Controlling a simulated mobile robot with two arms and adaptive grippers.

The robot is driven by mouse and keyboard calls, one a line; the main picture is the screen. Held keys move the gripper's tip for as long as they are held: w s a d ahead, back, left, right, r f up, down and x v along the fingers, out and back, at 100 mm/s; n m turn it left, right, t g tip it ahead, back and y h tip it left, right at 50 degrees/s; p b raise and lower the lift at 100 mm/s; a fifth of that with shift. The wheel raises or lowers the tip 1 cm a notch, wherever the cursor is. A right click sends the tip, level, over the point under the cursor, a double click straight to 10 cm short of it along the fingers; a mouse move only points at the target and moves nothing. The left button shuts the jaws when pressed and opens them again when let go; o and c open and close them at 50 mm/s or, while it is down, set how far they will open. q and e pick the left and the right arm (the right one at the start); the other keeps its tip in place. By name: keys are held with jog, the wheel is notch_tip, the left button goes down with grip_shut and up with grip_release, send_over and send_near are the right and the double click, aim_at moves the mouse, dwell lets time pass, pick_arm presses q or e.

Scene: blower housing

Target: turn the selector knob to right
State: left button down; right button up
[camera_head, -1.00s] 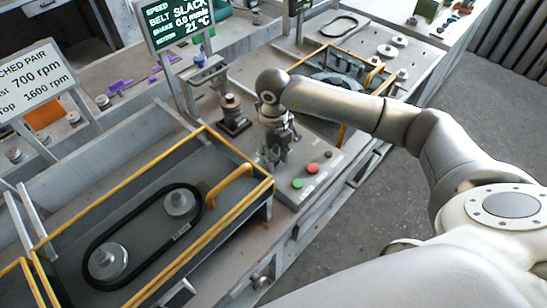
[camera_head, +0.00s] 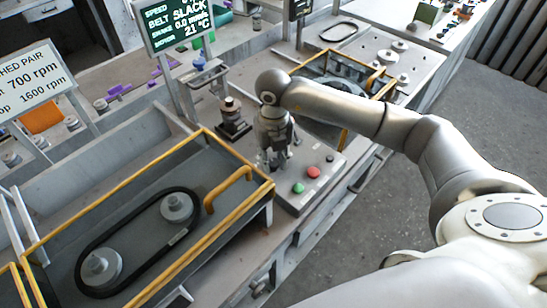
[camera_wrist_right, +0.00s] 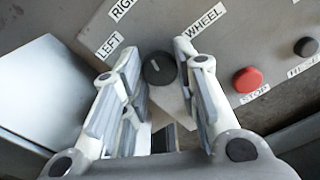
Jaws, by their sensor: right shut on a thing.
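The selector knob (camera_wrist_right: 158,68) is a round dark knob with a small pale mark, seen in the right wrist view on a grey panel (camera_wrist_right: 245,45). Labels reading LEFT (camera_wrist_right: 109,46), RIGHT (camera_wrist_right: 122,8) and WHEEL (camera_wrist_right: 205,21) lie around it. My right gripper (camera_wrist_right: 156,72) is shut on the knob, one finger on each side. In the head view my right gripper (camera_head: 274,160) points down at the panel and hides the knob. I cannot tell exactly which label the mark points to. My left gripper is not in view.
A red STOP button (camera_wrist_right: 246,80) and a black button (camera_wrist_right: 306,47) sit beside the knob. The head view also shows a green button (camera_head: 298,188). A yellow-railed belt tray (camera_head: 237,166) stands left of the panel; a display (camera_head: 172,22) reads SLACK.

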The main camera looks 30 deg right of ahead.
aim_at(274, 161)
jog(key=shift+w+r, duration=0.1)
jog(key=o, duration=1)
notch_tip(274, 161, up, 12)
jog(key=shift+f, duration=0.1)
